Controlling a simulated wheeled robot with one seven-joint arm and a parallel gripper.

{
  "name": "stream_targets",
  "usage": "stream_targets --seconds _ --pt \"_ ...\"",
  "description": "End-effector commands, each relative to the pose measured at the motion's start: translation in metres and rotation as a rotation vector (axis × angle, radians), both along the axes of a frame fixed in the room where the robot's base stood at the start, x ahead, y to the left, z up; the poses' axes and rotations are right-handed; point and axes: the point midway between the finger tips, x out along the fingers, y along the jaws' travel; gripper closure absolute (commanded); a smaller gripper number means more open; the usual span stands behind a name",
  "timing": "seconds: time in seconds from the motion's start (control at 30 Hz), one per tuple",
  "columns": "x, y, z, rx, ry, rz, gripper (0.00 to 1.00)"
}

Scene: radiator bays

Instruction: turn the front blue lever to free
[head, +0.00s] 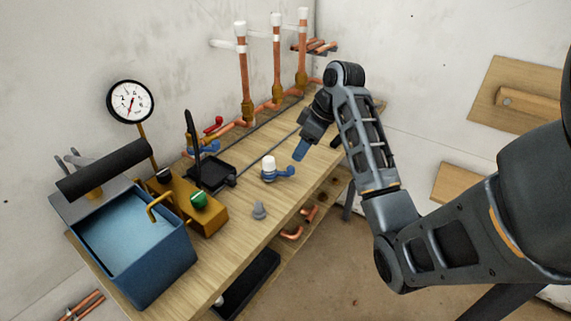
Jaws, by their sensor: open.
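The front blue lever (285,172) sits low on a small valve with a white cap (268,162), on the wooden bench. Its handle points to the right in the head view. A second blue lever (208,147) is farther back, beside a red lever (214,125), near the wall. My gripper (299,155) is open and points down, a little above and to the right of the front blue lever, with a visible gap between them. Only one blue-grey finger shows clearly. The underside of the front valve is hidden.
A blue open tank (170,270) and a brass block with a green knob (198,200) stand at the front left. Upright copper pipes (243,80) line the back.

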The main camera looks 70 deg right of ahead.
Motion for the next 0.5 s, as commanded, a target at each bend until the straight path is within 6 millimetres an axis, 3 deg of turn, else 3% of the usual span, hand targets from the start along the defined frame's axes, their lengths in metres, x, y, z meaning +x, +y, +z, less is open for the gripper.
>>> stream_targets --seconds 0.5 --pt "0.024 0.000 -0.061 0.002 0.003 0.000 0.50"
